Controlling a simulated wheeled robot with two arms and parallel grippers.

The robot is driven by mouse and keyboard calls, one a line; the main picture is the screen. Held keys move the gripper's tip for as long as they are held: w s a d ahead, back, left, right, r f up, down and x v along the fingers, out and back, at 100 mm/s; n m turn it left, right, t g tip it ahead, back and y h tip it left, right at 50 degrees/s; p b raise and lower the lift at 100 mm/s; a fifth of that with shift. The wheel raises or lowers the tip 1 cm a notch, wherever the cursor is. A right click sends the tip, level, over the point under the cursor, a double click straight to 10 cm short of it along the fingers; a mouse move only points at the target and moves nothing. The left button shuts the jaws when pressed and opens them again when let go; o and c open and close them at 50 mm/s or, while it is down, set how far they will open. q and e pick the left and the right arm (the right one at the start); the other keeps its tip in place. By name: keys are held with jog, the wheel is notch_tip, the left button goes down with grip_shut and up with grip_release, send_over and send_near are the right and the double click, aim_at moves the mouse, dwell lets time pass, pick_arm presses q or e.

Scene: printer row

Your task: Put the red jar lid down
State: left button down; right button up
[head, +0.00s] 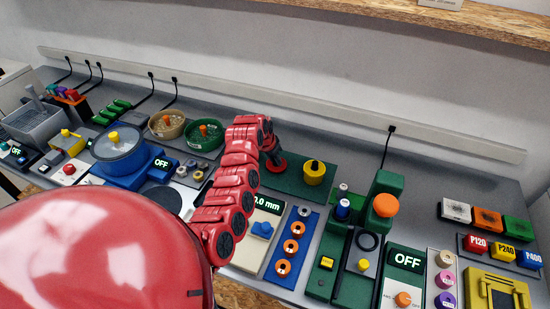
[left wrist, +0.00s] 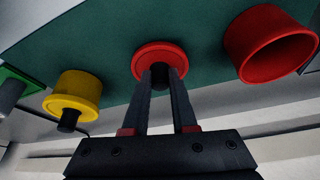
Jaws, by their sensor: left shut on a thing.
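The red jar lid (left wrist: 147,53) is a round disc with a black knob. My left gripper (left wrist: 162,75) is shut on that knob, with the disc beyond the fingertips. In the head view the lid (head: 277,168) is below my left gripper (head: 274,154), over the green mat (head: 273,187). I cannot tell whether it touches the mat. An open, empty-looking red jar (left wrist: 272,43) is on the right in the left wrist view, apart from the lid. My arm seems to hide it in the head view. My right gripper is not in view.
A yellow jar (head: 314,174) with a black-knobbed lid stands on the mat, right of the red lid. Green and tan bowls (head: 166,125) are to the left. A green machine with an orange knob (head: 386,205) stands to the right. Bare mat lies between lid and yellow jar.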

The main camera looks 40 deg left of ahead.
pick_arm(q)
jog(key=shift+f, duration=0.35)
jog(key=shift+f, duration=0.1)
jog(key=shift+f, duration=0.15)
jog(key=c, duration=0.7)
grip_release()
